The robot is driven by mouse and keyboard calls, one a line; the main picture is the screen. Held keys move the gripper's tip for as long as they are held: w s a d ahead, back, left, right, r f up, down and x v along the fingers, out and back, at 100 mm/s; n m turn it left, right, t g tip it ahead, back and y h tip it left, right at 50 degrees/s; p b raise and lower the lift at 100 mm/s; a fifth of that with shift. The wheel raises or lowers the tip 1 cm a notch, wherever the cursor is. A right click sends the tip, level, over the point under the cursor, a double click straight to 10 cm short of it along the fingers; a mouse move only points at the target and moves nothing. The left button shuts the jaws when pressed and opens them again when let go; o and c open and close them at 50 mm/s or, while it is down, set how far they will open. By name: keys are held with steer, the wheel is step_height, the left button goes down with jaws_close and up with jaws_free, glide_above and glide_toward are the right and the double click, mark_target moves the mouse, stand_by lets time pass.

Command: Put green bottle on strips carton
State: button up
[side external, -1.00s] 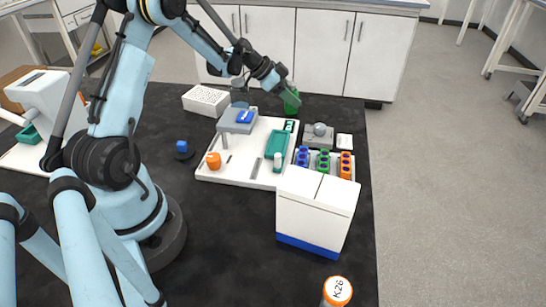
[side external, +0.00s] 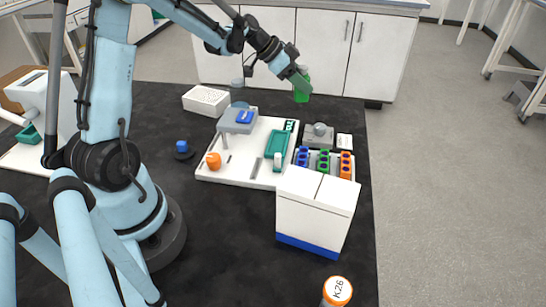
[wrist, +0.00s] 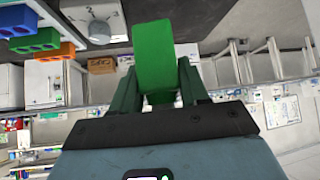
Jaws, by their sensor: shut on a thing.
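My gripper (side external: 298,84) is shut on the green bottle (side external: 303,92) and holds it beyond the back edge of the black bench top in the picture. In the wrist view the green bottle (wrist: 154,55) sits between the two dark green fingers of my gripper (wrist: 157,80). A white carton (side external: 312,215) with a blue band at its base and a two-part top stands at the front right of the bench, well apart from the bottle. I cannot read a label on it, so I cannot tell for sure that it is the strips carton.
A white tray (side external: 207,172) holds a grey device (side external: 238,120), a teal dish (side external: 277,144) and an orange item. Blue, green and orange racks (side external: 324,161) stand behind the carton. A white box (side external: 206,100) is at the back left. An orange-capped bottle (side external: 338,291) stands in front.

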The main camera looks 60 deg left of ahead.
steer(key=s+d+r+m+g, duration=0.1)
steer(key=s+d+r, duration=0.25)
steer(key=d, duration=0.45)
steer(key=s+d+r+m+h, duration=0.1)
steer(key=s+d+r, duration=0.1)
steer(key=d+r, duration=0.5)
steer(key=s+d+r+m+g, duration=0.1)
steer(key=s+d+r, duration=0.2)
steer(key=d, duration=0.7)
steer(key=s+d+r+m+g+h, duration=0.15)
steer(key=s+d, duration=0.25)
steer(key=s, duration=0.4)
steer(key=s+d+r+m, duration=0.15)
steer(key=s+d, duration=0.25)
steer(key=s, duration=0.4)
steer(key=s+d+r+m+g+h, duration=0.15)
steer(key=s+d, duration=0.25)
steer(key=s, duration=0.4)
glide_above(319, 186)
steer(key=shift+t, duration=0.4)
steer(key=shift+f, duration=5)
steer(key=shift+f+n, duration=0.1)
steer(key=shift+n, duration=0.15)
steer(key=o, duration=1.2)
steer(key=shift+y, duration=0.3)
